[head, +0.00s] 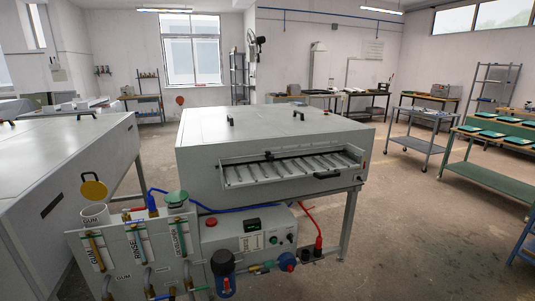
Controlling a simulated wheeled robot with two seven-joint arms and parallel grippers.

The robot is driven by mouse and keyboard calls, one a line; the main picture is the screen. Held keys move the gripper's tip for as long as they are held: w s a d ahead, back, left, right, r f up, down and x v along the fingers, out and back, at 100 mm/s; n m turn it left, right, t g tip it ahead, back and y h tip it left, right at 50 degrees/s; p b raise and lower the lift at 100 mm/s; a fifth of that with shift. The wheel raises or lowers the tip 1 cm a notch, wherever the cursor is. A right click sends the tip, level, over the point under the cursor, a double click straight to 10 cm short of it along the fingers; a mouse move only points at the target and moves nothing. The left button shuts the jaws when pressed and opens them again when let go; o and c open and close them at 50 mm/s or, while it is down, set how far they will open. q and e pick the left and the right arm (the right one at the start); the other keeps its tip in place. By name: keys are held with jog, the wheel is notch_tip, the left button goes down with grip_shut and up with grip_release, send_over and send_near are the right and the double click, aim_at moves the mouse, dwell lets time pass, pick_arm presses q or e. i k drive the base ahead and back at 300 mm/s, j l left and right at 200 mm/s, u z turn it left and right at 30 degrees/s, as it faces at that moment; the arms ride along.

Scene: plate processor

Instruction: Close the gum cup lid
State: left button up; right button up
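The gum cup (95,214) is a white cylinder at the left end of the grey panel, above a label reading GUM. Its round yellow lid (93,190) stands up, tilted open above the cup's rim. A green lid (176,198) sits at the top of another column to the right, lying about flat. Neither of my grippers shows in the head view.
The large grey plate processor (270,140) stands behind the panel (135,270). A grey cabinet (60,190) stands close on the left. Blue hoses and a blue filter (222,270) are near the panel.

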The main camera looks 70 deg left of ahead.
aim_at(93, 189)
jog(key=u, duration=3.45)
